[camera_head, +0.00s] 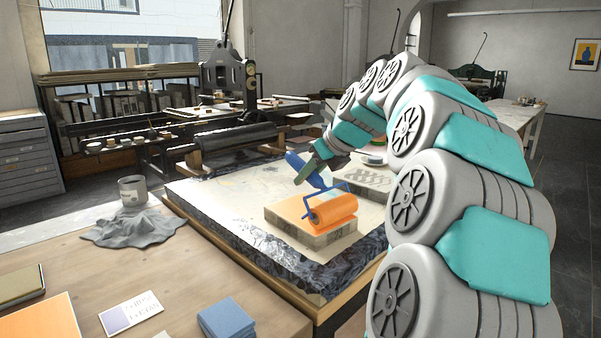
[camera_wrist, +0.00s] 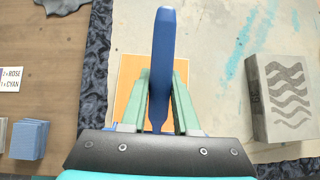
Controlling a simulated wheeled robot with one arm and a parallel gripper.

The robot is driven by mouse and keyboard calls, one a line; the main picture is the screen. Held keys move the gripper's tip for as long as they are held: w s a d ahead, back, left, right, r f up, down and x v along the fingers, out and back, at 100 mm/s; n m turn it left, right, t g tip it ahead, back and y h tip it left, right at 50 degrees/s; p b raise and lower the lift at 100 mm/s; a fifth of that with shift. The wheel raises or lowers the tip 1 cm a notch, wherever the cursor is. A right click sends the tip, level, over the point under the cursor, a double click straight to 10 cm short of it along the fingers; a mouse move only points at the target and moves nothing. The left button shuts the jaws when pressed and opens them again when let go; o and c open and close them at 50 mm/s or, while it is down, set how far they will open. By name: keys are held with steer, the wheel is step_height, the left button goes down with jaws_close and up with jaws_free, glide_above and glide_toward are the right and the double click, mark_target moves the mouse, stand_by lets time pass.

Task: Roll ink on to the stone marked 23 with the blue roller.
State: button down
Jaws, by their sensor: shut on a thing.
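The blue roller has a blue handle (camera_head: 303,168), a blue frame and an orange-coated cylinder (camera_head: 334,209). My gripper (camera_head: 318,166) is shut on its handle, which also shows between the fingers in the wrist view (camera_wrist: 162,60). The cylinder is at the top of a grey stone (camera_head: 325,239) whose upper face is largely orange; I cannot tell if they touch. A mark on the stone's side is too small to read surely. In the wrist view, the gripper hides the cylinder and much of the orange face (camera_wrist: 125,72).
A second stone (camera_wrist: 285,110) with a wavy grey pattern lies to the right on the same pale slab (camera_head: 215,200). The wooden table (camera_head: 190,280) holds a grey cloth (camera_head: 135,229), a pot (camera_head: 132,190), a printed card (camera_head: 130,312), an orange sheet (camera_head: 42,318) and a blue stack (camera_head: 225,319).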

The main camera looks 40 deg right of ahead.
steer(key=shift+s, duration=0.65)
steer(key=w, duration=1.5)
steer(key=shift+w, duration=0.2)
steer(key=shift+s+f, duration=0.1)
